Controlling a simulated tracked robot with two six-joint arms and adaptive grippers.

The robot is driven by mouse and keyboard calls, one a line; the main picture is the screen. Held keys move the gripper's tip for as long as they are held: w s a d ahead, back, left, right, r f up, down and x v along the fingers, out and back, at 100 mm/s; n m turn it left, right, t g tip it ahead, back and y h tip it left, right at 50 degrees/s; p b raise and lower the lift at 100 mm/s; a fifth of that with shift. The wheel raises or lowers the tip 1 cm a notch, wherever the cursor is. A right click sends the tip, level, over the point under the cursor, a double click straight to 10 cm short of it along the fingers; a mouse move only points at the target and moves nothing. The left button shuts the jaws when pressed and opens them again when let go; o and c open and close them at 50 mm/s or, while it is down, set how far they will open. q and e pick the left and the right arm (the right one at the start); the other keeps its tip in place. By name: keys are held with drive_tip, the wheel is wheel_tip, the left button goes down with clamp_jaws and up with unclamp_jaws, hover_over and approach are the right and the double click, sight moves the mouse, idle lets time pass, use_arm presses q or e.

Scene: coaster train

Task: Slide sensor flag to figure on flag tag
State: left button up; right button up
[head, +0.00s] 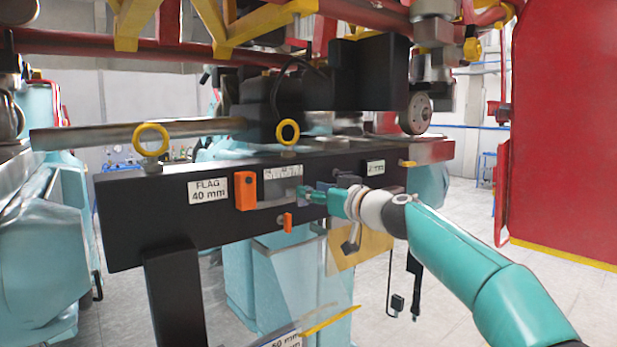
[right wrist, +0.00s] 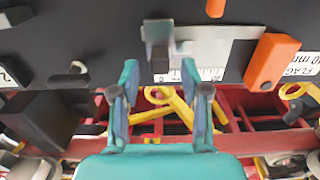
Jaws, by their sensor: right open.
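The flag tag (head: 208,190) reads "FLAG 40 mm" on the black beam in the head view; it also shows, cut off, in the right wrist view (right wrist: 303,68). A grey metal block (right wrist: 158,45), which looks like the sensor flag, stands on a bare metal plate with a ruled scale (right wrist: 213,50). My right gripper (right wrist: 159,72) is open, with its fingertips on either side of the block's lower end; contact cannot be told. In the head view the right gripper (head: 309,196) is at the scale's right end. The scale reading is too small to tell. My left gripper is not in view.
An orange block (head: 244,191) sits between the flag tag and the scale. A smaller orange tab (head: 287,222) is below the scale. Yellow rings (head: 151,139) stand on the beam's top. A red panel (head: 565,130) is at the right.

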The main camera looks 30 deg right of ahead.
drive_tip(key=shift+w+a+p, duration=0.1)
drive_tip(key=shift+w+p, duration=0.35)
drive_tip(key=shift+w, duration=0.8)
drive_tip(key=shift+c, duration=0.4)
clamp_jaws()
